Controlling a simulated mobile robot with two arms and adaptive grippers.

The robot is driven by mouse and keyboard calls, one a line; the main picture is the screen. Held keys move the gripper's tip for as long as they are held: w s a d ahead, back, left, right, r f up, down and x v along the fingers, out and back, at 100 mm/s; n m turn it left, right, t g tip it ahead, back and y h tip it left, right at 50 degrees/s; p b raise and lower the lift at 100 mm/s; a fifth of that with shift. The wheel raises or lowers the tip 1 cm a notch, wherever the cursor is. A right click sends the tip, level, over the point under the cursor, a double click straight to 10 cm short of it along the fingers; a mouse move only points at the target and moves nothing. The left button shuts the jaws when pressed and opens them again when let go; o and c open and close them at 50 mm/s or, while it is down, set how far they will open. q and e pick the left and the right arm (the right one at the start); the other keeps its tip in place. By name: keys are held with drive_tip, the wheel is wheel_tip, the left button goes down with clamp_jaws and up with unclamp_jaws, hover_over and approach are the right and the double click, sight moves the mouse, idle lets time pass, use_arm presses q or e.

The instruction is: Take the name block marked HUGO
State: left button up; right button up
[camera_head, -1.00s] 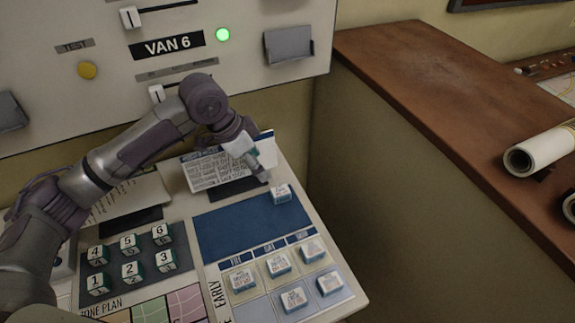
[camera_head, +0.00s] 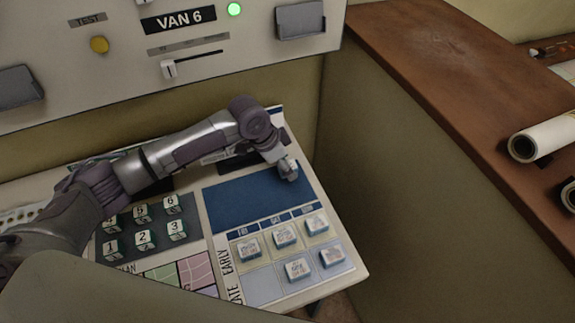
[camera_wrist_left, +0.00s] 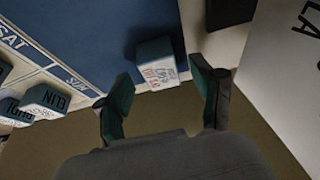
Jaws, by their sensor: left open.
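A small white-topped name block with blue sides (camera_wrist_left: 157,63) sits on the dark blue field (camera_wrist_left: 100,22) near its edge; its lettering is too small to read. My left gripper (camera_wrist_left: 160,90) is open, its green-padded fingers either side of the block's near end, not clearly touching it. In the head view my left gripper (camera_head: 286,168) is over the far right corner of the blue field (camera_head: 245,203), mostly hiding that block. A block reading ELIN (camera_wrist_left: 45,100) lies left in the wrist view. My right gripper is not in view.
Several name blocks (camera_head: 284,236) stand in the roster grid in front of the blue field. Numbered blocks (camera_head: 144,239) stand on a dark pad to the left. The upright VAN 6 panel (camera_head: 110,65) rises behind. A brown counter (camera_head: 440,80) lies right, beyond a gap.

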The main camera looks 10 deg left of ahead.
use_arm(q)
drive_tip(key=shift+x, duration=0.75)
drive_tip(key=c, duration=1.1)
drive_tip(key=shift+r, duration=0.1)
